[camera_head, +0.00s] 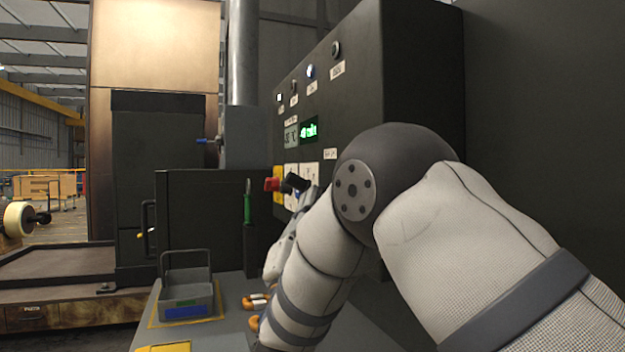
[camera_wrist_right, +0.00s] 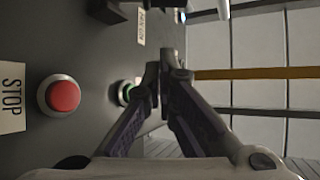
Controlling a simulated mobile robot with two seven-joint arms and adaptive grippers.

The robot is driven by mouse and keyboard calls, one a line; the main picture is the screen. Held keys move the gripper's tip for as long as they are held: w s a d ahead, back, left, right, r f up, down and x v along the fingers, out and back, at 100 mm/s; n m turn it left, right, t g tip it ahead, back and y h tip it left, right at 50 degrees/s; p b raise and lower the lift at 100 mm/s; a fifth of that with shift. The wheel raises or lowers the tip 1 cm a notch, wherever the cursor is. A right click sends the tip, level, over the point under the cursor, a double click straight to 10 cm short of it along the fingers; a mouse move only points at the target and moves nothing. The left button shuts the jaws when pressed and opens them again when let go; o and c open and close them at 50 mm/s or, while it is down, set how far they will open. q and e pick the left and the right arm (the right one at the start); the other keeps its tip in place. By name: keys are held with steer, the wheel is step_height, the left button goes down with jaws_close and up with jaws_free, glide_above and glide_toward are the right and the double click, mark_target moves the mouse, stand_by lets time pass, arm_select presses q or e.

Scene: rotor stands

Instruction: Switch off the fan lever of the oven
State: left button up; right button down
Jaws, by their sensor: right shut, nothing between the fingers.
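The oven's dark control panel (camera_head: 345,95) stands at centre right, with several small knobs, labels and a green display. A red switch (camera_head: 272,184) sits on a yellow plate low on the panel. A small blue-tipped lever (camera_head: 202,141) sticks out left of the grey box under the pipe. I cannot tell which of them is the fan lever. My right gripper (camera_head: 297,184) is raised near the lower panel, mostly hidden by my arm. In the right wrist view my right gripper (camera_wrist_right: 162,78) is shut and empty, close to the panel. My left gripper is out of view.
The wrist view shows a red STOP button (camera_wrist_right: 62,96) and a green-lit button (camera_wrist_right: 125,93) on the panel. Open floor lies far left.

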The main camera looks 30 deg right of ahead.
step_height(320, 180, up, 8)
glide_above(306, 187)
steer(key=s, duration=0.4)
steer(key=f, duration=0.1)
steer(key=w+f, duration=0.1)
steer(key=w+a+f, duration=0.1)
steer(key=shift+f, duration=0.4)
